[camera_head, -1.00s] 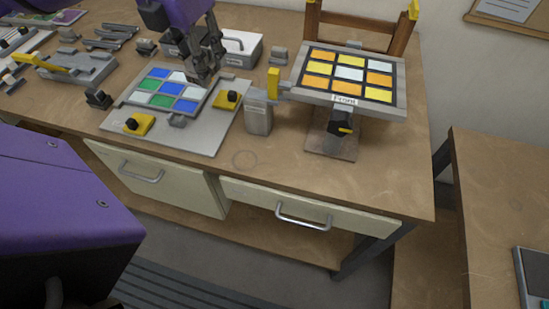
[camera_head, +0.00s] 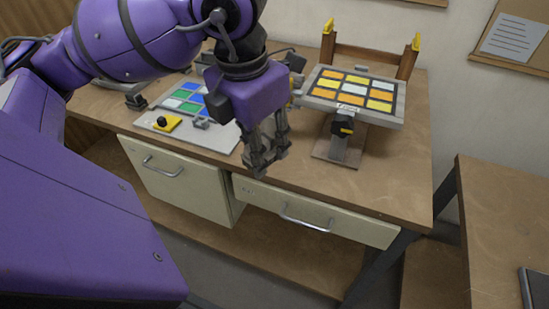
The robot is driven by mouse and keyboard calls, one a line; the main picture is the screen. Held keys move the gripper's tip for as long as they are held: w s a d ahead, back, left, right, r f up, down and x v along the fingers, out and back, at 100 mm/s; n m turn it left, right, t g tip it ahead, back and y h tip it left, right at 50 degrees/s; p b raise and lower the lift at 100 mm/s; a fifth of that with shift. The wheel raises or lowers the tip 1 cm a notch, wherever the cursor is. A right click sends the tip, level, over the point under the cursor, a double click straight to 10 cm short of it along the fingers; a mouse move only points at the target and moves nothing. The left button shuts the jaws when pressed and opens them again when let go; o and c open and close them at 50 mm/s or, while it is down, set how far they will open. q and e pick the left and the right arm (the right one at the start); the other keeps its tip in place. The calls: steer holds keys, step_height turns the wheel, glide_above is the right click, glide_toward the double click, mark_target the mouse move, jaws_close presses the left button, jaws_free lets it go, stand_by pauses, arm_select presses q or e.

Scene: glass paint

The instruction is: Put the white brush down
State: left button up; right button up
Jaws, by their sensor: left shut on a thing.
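My left gripper (camera_head: 266,152) points down over the front part of the workbench, right of the glass panel with blue, green and white squares (camera_head: 188,98). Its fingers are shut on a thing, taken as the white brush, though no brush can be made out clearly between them. The gripper and its wrist hide the grey metal holder beside the tilted panel. The tilted panel with yellow, orange and white squares (camera_head: 398,88) stands right of the gripper. My right gripper is not in view.
A black-knobbed stand (camera_head: 342,126) carries the tilted panel. A yellow clamp (camera_head: 167,122) sits on the left board's front corner. The bench top (camera_head: 385,175) is bare at front right. Drawers (camera_head: 315,215) lie below the edge.

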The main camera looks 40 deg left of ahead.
arm_select(q)
steer(key=w+a+f, duration=0.2)
steer(key=w+f, duration=0.1)
steer(key=w+a+f, duration=0.2)
steer(key=w+f, duration=0.1)
steer(key=w, duration=0.1)
steer(key=w+a+f, duration=0.2)
steer(key=w, duration=0.2)
steer(key=shift+f, duration=0.4)
steer(key=shift+w+f, duration=0.15)
steer(key=shift+f, duration=0.15)
step_height(320, 180, down, 3)
steer(key=shift+w+a+f, duration=0.1)
steer(key=shift+a, duration=0.05)
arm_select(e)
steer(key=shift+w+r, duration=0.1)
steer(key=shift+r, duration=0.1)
arm_select(q)
steer(key=shift+f, duration=0.15)
steer(key=o, duration=1)
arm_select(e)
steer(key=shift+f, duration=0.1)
